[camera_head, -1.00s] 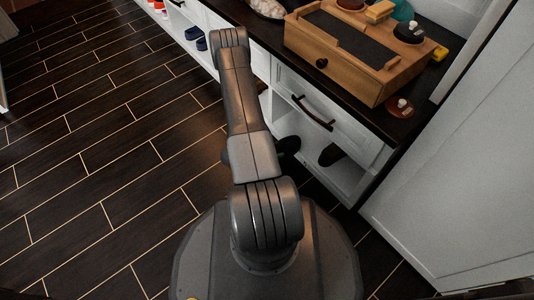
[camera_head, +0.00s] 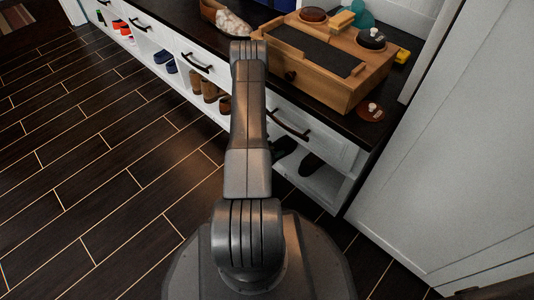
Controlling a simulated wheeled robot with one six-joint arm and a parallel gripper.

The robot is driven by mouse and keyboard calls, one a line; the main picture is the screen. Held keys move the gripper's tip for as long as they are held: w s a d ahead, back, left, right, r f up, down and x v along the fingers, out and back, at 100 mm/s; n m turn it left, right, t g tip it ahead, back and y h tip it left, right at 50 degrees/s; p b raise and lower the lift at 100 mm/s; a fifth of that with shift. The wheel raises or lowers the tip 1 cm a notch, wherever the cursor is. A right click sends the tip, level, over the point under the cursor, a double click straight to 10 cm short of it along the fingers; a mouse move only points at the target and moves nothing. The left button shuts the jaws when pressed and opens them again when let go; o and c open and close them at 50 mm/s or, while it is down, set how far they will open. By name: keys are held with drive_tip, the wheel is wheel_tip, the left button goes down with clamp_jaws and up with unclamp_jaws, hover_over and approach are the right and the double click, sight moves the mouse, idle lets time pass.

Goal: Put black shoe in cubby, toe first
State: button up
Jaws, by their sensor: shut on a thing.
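A black shoe-like shape (camera_head: 284,147) shows just right of my arm, at the left part of the lower opening of the near cubby (camera_head: 325,187). Only part of it is visible, and its toe direction cannot be told.
A dark counter (camera_head: 385,130) tops the white cabinet, with a wooden box (camera_head: 325,65) on it. Brown boots (camera_head: 209,90) and blue shoes (camera_head: 165,60) occupy cubbies farther left. A white panel (camera_head: 450,170) stands at right. The dark floor (camera_head: 110,150) at left is clear.

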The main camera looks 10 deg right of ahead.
sight(279, 145)
drive_tip(key=w+d, duration=0.1)
drive_tip(key=w+d+f, duration=0.1)
drive_tip(key=d, duration=0.1)
drive_tip(key=shift+w, duration=0.15)
drive_tip(key=shift+a+f, duration=0.1)
drive_tip(key=shift+f, duration=0.65)
drive_tip(key=o, duration=1.2)
drive_tip(key=shift+o, duration=0.2)
drive_tip(key=p+v, duration=0.4)
drive_tip(key=v, duration=0.8)
drive_tip(key=shift+a+r, duration=0.1)
drive_tip(key=shift+r, duration=0.05)
drive_tip(key=shift+p+v, duration=0.3)
drive_tip(key=shift+v, duration=0.5)
